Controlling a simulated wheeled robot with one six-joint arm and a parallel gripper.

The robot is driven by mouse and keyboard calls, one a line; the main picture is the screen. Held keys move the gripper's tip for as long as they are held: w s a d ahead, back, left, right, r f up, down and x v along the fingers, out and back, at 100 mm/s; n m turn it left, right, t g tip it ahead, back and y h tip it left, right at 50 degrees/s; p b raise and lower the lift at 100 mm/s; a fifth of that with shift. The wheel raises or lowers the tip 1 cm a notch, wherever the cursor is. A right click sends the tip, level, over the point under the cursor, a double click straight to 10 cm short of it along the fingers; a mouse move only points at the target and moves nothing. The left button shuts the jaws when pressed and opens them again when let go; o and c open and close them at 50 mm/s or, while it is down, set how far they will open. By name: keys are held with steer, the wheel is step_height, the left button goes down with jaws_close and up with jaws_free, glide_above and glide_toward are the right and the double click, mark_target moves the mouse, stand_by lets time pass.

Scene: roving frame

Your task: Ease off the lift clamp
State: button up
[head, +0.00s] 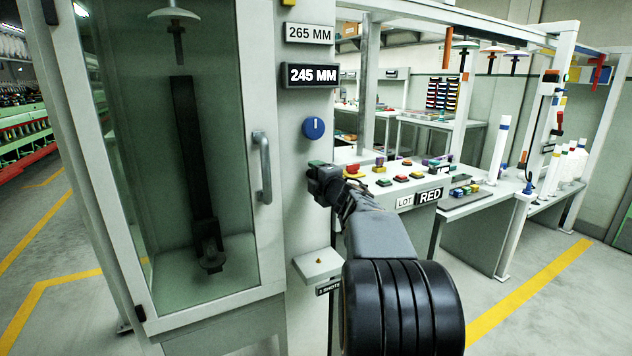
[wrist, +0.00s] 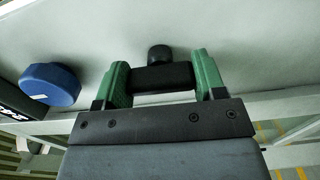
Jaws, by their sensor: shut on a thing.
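My gripper (head: 325,184) is at the pale panel right of the glass-fronted cabinet, below a blue knob. In the wrist view its two green fingers (wrist: 161,76) are closed on the sides of a black bar-shaped handle (wrist: 163,78), which I take for the lift clamp's. A round black knob (wrist: 159,54) sits just beyond the bar, against the panel. In the head view the handle is hidden behind my gripper. Signs on the panel read 265 MM (head: 309,33) and, below it, 245 MM (head: 312,75).
The blue knob (head: 314,128) has its white mark upright; it also shows in the wrist view (wrist: 50,83). The cabinet door (head: 150,150) is shut, its grey handle (head: 262,167) near my gripper. A button console stands right.

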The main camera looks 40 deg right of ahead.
stand_by(0.5)
steer(key=o, duration=0.9)
steer(key=shift+s, duration=0.1)
steer(key=shift+s+a+p, duration=0.2)
steer(key=shift+s+a, duration=0.1)
steer(key=shift+s, duration=1.95)
steer(key=shift+s+a+p, duration=0.15)
steer(key=shift+s+a, duration=0.2)
steer(key=shift+s, duration=1.9)
steer(key=shift+s+a+p, duration=0.2)
steer(key=shift+s+a, duration=0.1)
steer(key=shift+s, duration=1.95)
